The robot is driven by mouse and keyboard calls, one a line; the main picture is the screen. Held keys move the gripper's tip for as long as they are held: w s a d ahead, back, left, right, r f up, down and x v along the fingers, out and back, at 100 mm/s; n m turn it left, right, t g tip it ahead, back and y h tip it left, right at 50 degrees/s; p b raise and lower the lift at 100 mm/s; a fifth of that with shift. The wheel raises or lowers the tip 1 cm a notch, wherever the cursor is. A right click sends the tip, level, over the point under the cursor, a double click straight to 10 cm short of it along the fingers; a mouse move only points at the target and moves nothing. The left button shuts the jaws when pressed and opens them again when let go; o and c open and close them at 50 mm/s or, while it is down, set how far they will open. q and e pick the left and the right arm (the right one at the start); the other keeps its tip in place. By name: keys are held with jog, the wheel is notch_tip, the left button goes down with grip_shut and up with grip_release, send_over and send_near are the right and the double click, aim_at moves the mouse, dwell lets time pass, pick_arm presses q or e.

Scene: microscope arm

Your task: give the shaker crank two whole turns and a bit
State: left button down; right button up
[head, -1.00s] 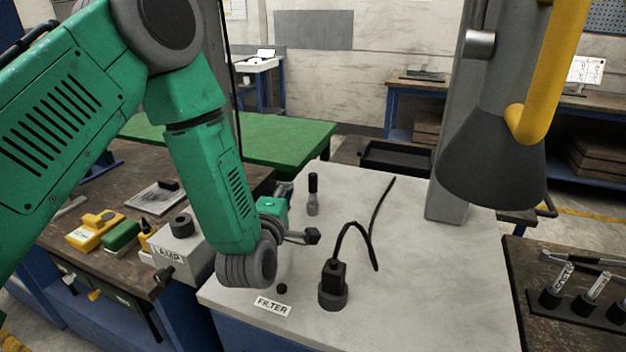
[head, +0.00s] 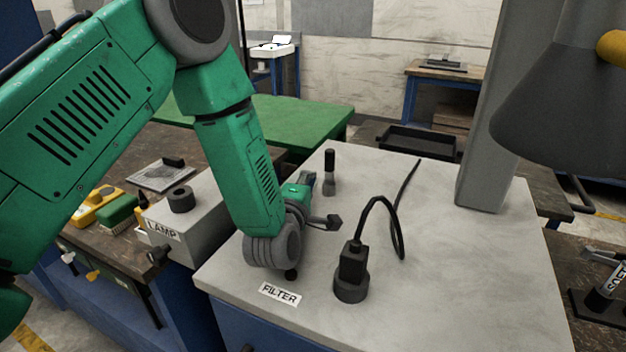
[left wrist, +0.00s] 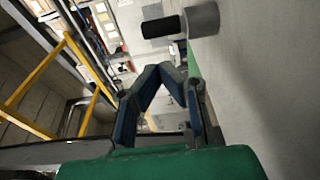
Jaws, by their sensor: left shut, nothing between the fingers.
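No part is marked as the shaker crank, and I cannot tell for sure which one it is. An upright black grip on a grey stub (head: 329,174) stands on the pale bench top. It also shows at the top of the left wrist view (left wrist: 200,21). My left gripper (head: 310,179) is low over the bench, just left of this grip and apart from it. In the left wrist view its blue fingers (left wrist: 160,70) meet at their tips, with nothing between them. My forearm hides part of the gripper and the bench behind it. My right gripper is not in view.
A black plug-like part with a looped cable (head: 351,274) stands on the bench. A LAMP box (head: 190,218) is left; a grey column (head: 486,160) rises at right.

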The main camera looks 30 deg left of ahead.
aim_at(329, 168)
pick_arm(q)
jog(key=x, duration=0.7)
jog(key=shift+w+d+f, duration=0.15)
jog(key=shift+w+d, duration=0.15)
jog(key=shift+a, duration=0.2)
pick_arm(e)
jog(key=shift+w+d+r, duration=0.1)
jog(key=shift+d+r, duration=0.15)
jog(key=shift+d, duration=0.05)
pick_arm(q)
jog(key=shift+w+a, duration=0.1)
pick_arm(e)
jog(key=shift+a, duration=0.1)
pick_arm(q)
jog(key=shift+d, duration=0.4)
jog(key=shift+a, duration=0.2)
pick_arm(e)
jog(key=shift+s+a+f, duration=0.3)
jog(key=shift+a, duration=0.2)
